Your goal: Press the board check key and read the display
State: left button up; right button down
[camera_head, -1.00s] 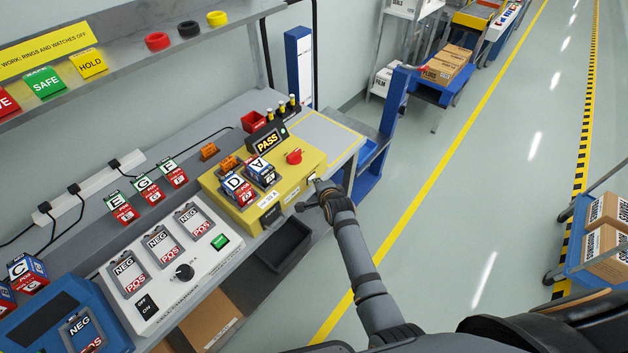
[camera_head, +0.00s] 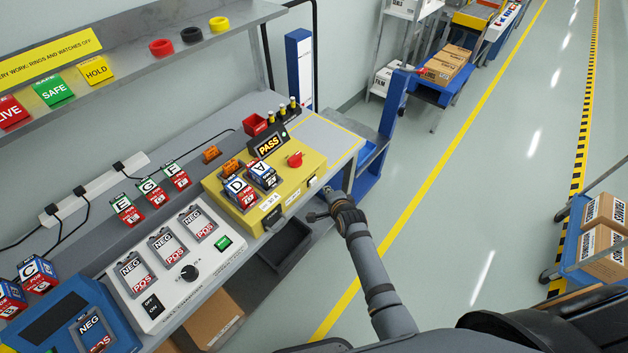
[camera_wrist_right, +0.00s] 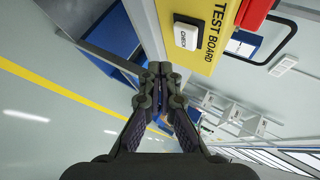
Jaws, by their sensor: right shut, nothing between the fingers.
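The yellow test board (camera_head: 318,164) stands on the bench, with a red knob on top and two battery-like blocks marked D and A in it. Its display (camera_head: 269,146) reads PASS. The white CHECK key (camera_wrist_right: 187,37) sits on the board's front side beside the words TEST BOARD; it also shows small in the head view (camera_head: 313,182). My right gripper (camera_wrist_right: 160,68) is shut and empty, its tips just short of the key and apart from it. In the head view the right gripper (camera_head: 327,191) is off the board's front right corner. My left gripper is out of view.
A white panel (camera_head: 213,258) with NEG/POS slots and a dial lies left of the board. Blocks E, G and F stand behind it. The floor to the right is clear up to a blue cart.

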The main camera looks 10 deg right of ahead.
jog(key=shift+s+d+p, duration=0.6)
jog(key=shift+s+d, duration=0.25)
jog(key=shift+s, duration=0.25)
jog(key=s+d+f+n+g+b, duration=0.1)
jog(key=s+d+f+n+g, duration=0.2)
jog(key=s+f, duration=0.75)
jog(key=s+d+f+n+g, duration=0.15)
jog(key=s+f+n, duration=0.35)
jog(key=s+f, duration=0.55)
jog(key=s+d+f+n+g, duration=0.2)
jog(key=s+f, duration=0.2)
jog(key=s, duration=0.4)
jog(key=s+d+f+n+g+h, duration=0.1)
jog(key=s+f+n+g, duration=0.1)
jog(key=s, duration=0.6)
jog(key=s+d+f+n+g, duration=0.2)
jog(key=s+f+n, duration=0.2)
jog(key=s, duration=0.5)
notch_tip(320, 180, down, 3)
jog(key=shift+d+r+h+b, duration=0.1)
jog(key=shift+d+h+b, duration=0.25)
jog(key=shift+b, duration=0.1)
